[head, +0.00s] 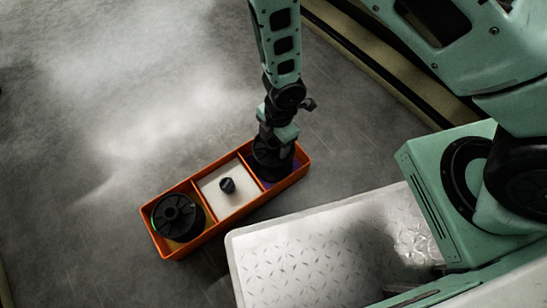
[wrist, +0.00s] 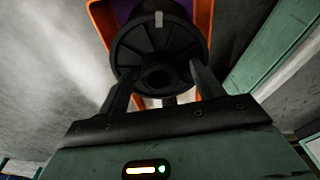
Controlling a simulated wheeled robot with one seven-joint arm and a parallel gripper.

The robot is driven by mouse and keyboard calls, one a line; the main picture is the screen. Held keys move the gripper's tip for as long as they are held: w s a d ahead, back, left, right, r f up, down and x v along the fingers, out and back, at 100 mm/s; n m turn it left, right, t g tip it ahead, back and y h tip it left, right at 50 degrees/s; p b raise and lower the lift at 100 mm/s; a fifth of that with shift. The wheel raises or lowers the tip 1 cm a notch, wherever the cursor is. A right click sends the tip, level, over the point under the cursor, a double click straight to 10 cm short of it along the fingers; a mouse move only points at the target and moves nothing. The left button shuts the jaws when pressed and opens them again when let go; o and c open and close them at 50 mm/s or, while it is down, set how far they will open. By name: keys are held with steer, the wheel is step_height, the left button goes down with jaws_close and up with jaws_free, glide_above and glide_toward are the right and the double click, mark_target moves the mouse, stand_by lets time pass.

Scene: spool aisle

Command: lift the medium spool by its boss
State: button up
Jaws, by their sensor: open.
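An orange tray (head: 222,232) with three compartments lies on the floor. A black spool (wrist: 158,40) stands in its right compartment, which shows purple inside; my arm mostly hides this spool in the head view. A round boss (wrist: 157,77) sits at the middle of its flange in the wrist view. My gripper (wrist: 160,85) is open, with one finger on each side of the boss and clear space between. I cannot tell whether the fingers touch the flange. Another black spool (head: 177,215) stands in the left compartment. No label shows which spool is the medium one.
The middle compartment has a white surface with a small dark knob (head: 227,185) on it. My own metal-topped base lies close to the tray's lower right side. The grey floor (head: 100,120) to the left is clear.

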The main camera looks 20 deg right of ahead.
jaws_close()
steer(key=shift+r, duration=0.1)
